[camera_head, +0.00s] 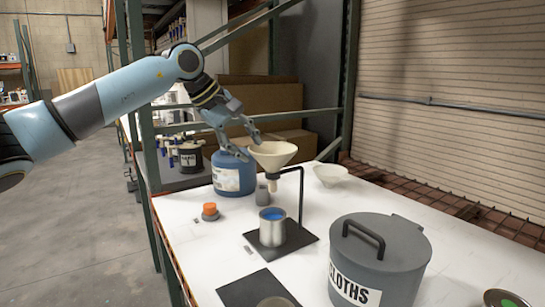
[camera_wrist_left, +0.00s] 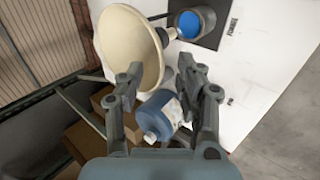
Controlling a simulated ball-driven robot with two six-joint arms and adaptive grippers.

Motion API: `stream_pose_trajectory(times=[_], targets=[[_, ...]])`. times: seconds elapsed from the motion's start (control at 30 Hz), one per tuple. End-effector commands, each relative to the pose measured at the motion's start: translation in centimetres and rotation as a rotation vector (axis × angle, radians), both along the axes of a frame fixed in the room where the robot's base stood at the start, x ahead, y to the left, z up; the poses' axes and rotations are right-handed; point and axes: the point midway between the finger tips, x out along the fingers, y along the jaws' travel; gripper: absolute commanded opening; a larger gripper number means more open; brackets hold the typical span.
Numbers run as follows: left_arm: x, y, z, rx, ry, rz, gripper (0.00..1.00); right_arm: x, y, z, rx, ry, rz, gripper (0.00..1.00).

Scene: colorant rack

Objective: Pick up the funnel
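A cream funnel (camera_head: 273,154) sits upright in a black stand (camera_head: 300,190), above a metal can with blue liquid (camera_head: 272,228). My left gripper (camera_head: 248,142) is open just behind and to the left of the funnel's rim. In the left wrist view the funnel (camera_wrist_left: 128,45) is at the upper left, beyond the left finger of my gripper (camera_wrist_left: 158,80). The fingers are spread with nothing held between them. Whether a finger touches the rim cannot be told. My right gripper is in neither view.
A blue jug (camera_head: 232,176) stands behind the funnel, below my left gripper. A white bowl (camera_head: 330,174) is to the right. A grey CLOTHS bin (camera_head: 405,240) stands in front. An orange-capped item (camera_head: 210,210) is at left. A green rack post (camera_head: 147,100) rises near my left arm.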

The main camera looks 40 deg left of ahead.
Motion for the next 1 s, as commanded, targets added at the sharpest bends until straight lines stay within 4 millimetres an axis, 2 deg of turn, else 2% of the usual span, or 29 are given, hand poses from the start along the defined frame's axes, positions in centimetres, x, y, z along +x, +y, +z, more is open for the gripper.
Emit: stream_pose_trajectory(times=[0.03,0.1,0.27,0.5,0.8,1.0], targets=[[0.6,-0.2,-0.1,-0.008,-0.001,0.002,0.36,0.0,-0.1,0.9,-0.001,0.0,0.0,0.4],[1.2,-0.3,-0.8,-0.008,-0.001,0.001,0.36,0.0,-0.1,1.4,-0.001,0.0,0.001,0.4],[2.1,-0.5,-2.3,-0.003,-0.001,0.0,0.36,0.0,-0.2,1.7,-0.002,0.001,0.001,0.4],[2.1,-0.4,-2.6,0.0,-0.001,0.0,0.36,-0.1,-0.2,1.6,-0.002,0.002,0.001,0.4],[2.1,-0.4,-2.5,0.0,-0.001,0.0,0.0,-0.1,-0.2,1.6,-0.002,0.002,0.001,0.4],[2.1,-0.4,-2.5,0.0,-0.001,0.0,0.0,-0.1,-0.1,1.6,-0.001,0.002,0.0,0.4]])
